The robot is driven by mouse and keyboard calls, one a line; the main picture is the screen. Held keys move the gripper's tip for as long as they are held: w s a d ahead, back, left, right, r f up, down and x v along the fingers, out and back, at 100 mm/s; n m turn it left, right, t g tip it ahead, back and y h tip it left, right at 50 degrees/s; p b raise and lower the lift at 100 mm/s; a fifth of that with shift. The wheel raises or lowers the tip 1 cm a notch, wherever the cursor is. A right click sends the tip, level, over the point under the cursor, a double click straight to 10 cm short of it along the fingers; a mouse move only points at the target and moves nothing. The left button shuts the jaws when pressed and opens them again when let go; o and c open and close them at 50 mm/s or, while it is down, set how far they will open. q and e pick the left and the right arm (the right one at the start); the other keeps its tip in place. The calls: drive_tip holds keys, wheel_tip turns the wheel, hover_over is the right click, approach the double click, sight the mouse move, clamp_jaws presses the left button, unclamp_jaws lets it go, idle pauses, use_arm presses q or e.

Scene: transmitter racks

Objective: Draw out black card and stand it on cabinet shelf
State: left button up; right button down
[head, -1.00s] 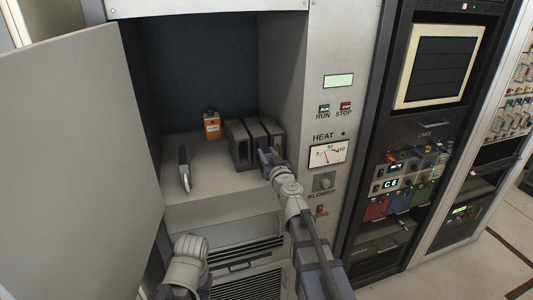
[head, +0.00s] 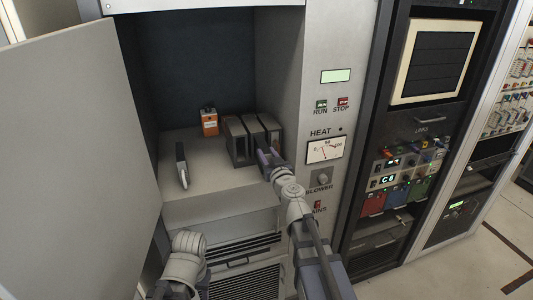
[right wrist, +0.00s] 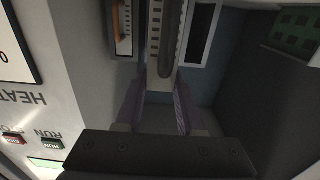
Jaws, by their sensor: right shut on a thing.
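Upright dark units (head: 239,144) stand side by side on the cabinet shelf (head: 208,186). My right gripper (head: 266,163) is at the front of the right-hand part of this group. In the right wrist view its two purple fingers (right wrist: 160,104) are on either side of the near end of a narrow dark piece, which I take as the black card (right wrist: 166,55). The gripper is shut on it; the fingers partly hide it. The card still lines up with the slots of the group. My left gripper is out of view; only my left arm shows at the bottom.
An orange box (head: 209,123) stands behind. Bare shelf lies between that card and the dark group. The open cabinet door (head: 80,170) is at left; the control panel (head: 325,125) is at right.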

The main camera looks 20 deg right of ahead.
drive_tip(key=shift+s, duration=1)
drive_tip(key=shift+s, duration=0.15)
drive_tip(key=shift+s+d, duration=0.1)
drive_tip(key=shift+s, duration=1.45)
